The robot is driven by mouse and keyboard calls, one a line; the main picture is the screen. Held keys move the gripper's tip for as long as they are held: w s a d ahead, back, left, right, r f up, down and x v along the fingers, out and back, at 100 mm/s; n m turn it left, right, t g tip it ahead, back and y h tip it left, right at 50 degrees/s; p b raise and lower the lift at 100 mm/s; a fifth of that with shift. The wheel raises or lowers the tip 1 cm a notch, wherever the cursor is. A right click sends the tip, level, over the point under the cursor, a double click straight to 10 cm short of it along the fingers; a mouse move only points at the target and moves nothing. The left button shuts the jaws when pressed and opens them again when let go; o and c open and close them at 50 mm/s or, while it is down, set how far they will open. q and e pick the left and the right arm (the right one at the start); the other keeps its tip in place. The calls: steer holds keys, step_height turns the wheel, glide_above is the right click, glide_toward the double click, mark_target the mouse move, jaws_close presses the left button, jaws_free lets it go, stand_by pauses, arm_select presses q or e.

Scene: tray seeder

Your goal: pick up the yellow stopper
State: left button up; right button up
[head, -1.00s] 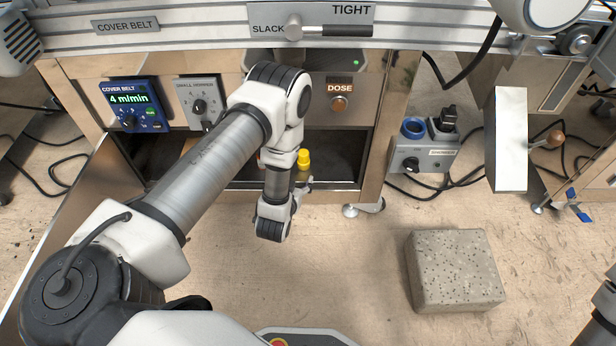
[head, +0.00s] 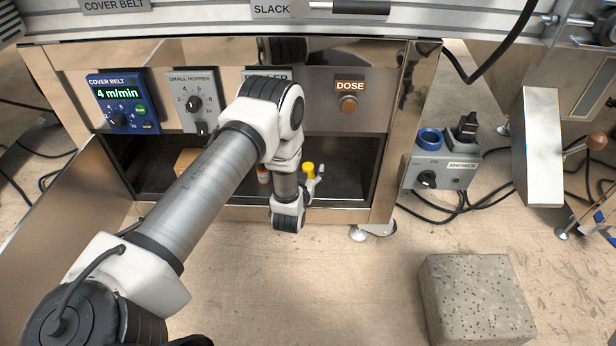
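The yellow stopper (head: 308,169) shows in the open compartment under the control panel, just right of my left wrist. My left gripper (head: 314,182) is at the compartment's front, mostly hidden behind its own wrist. A pale finger part shows close to the stopper, just below and right of it. I cannot tell whether they touch or whether the fingers are open or shut. My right gripper is not in view.
A small red and white container (head: 263,174) and a brown box (head: 187,161) are in the compartment, left of my wrist. An open metal door (head: 75,205) stands at the left. A speckled block (head: 477,300) is on the floor at the right. The middle floor is clear.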

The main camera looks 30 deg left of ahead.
arm_select(q)
jaws_close()
steer(key=shift+r, duration=0.1)
